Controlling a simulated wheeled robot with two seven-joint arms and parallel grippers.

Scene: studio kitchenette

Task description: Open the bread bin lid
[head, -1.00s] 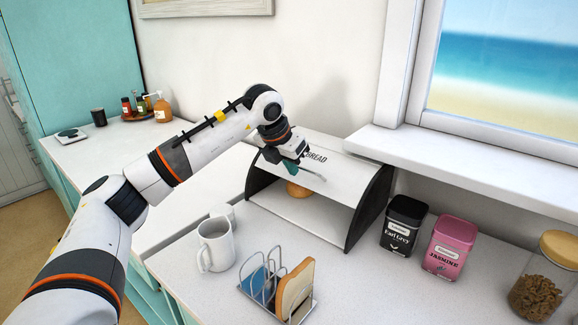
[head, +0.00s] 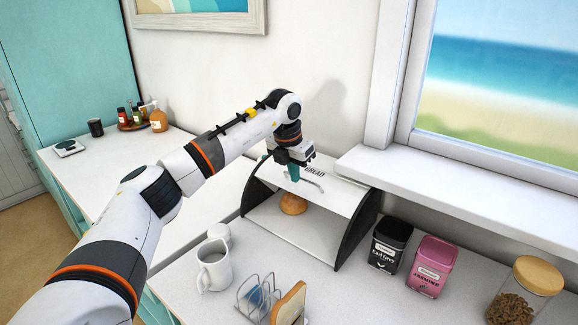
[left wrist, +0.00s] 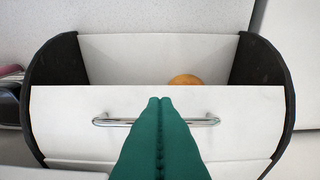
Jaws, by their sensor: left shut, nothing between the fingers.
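The bread bin (head: 356,228) stands on the counter against the wall, with black side panels. Its white lid (head: 328,196), lettered BREAD, is raised, leaving the front open. A round bread roll (head: 293,204) shows inside. The lid has a metal bar handle (head: 313,183), also seen in the left wrist view (left wrist: 205,122). My left gripper (head: 294,177) is above the lid beside the handle, with teal fingers shut and empty. In the left wrist view the closed fingers (left wrist: 160,100) overlap the middle of the handle; whether they touch it I cannot tell. My right gripper is out of view.
Black (head: 389,246) and pink (head: 432,266) tea tins and a jar (head: 525,291) stand to the right. The window sill (head: 450,190) juts out above them.

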